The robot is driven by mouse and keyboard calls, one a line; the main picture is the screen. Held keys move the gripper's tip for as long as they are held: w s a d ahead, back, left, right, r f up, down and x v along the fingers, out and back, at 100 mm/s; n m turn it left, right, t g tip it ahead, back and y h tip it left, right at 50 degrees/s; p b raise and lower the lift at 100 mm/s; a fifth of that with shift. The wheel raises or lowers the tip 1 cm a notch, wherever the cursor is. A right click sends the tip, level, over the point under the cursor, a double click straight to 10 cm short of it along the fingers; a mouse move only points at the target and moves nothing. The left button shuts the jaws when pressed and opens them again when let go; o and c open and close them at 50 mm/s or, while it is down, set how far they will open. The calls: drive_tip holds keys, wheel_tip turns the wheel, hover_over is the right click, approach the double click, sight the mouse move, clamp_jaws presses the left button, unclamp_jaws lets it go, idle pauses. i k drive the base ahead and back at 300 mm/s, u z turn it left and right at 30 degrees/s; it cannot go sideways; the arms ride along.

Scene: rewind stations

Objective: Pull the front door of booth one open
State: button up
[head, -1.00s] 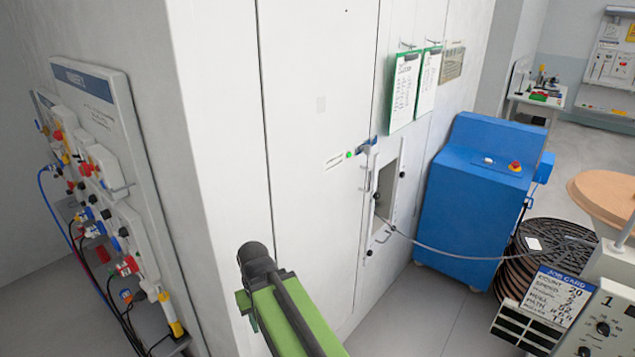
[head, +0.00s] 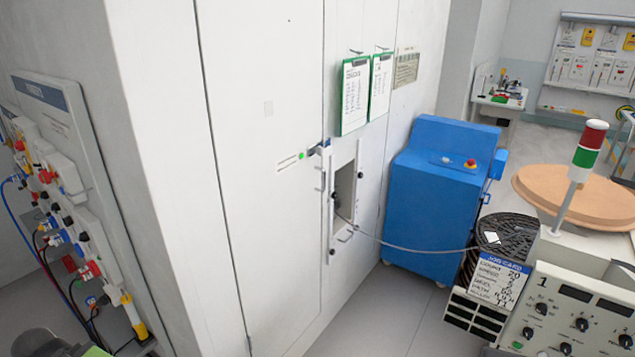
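A white booth has a tall flat door panel (head: 262,200) in its front, outlined by thin dark seams and looking shut. A label and a green light (head: 301,156) sit near its right edge, beside a small blue and dark fitting (head: 319,148). A slim handle (head: 322,181) shows just below, by the door's right edge. No booth number is readable. Part of my green and dark arm shows at the bottom left corner. My gripper is not in view, so its state is hidden.
An open hatch (head: 345,190) right of the door has a cable running to the coil (head: 505,228). A blue cabinet (head: 440,195) and control console (head: 575,310) stand right. A panel with plugs and cables (head: 70,200) stands left. Floor before the booth is clear.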

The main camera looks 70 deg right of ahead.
sight(262, 60)
drive_tip(key=u, duration=0.15)
drive_tip(key=k, duration=1.4)
drive_tip(key=z, duration=1.05)
drive_tip(key=i, duration=1)
